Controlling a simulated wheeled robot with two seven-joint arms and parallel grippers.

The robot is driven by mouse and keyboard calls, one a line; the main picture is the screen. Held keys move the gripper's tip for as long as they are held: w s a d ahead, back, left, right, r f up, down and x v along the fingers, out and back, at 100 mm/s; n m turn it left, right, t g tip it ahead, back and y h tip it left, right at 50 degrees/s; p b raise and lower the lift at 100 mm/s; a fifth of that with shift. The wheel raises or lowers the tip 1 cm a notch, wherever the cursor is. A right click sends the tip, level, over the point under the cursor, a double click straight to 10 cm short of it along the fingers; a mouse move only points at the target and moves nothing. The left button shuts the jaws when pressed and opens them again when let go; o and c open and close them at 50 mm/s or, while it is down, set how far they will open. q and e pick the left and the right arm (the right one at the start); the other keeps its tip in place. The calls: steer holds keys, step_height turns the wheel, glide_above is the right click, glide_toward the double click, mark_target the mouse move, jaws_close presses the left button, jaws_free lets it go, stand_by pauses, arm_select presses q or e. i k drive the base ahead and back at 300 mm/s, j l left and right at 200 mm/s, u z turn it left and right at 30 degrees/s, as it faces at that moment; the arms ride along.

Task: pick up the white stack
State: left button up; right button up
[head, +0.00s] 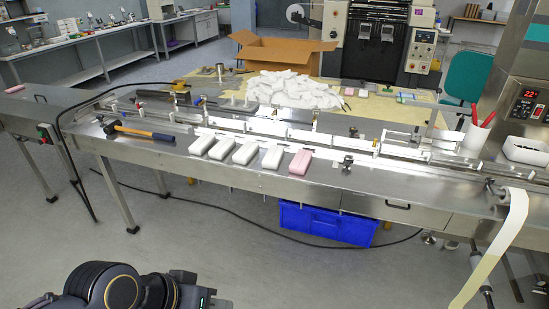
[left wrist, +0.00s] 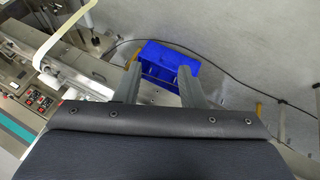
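Several white stacks lie in a row on the front edge of the steel machine table (head: 330,187): the leftmost white stack (head: 202,146), others beside it, and the rightmost white stack (head: 273,158). A pink stack (head: 300,162) lies just right of them. My left arm shows low at the left of the head view, well short of the table. In the left wrist view my left gripper (left wrist: 157,85) has its two fingers apart with nothing between them. No stack can be made out in that view. My right gripper is not in view.
A hammer (head: 142,132) lies left of the stacks. A conveyor channel with white packs (head: 305,136) runs behind them. A blue crate (head: 325,224) stands under the table, also in the left wrist view (left wrist: 167,62). A black cable crosses the floor. The floor in front is clear.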

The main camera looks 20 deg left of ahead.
mark_target(272, 160)
steer(key=i+j+u, duration=0.15)
steer(key=i, duration=1.7)
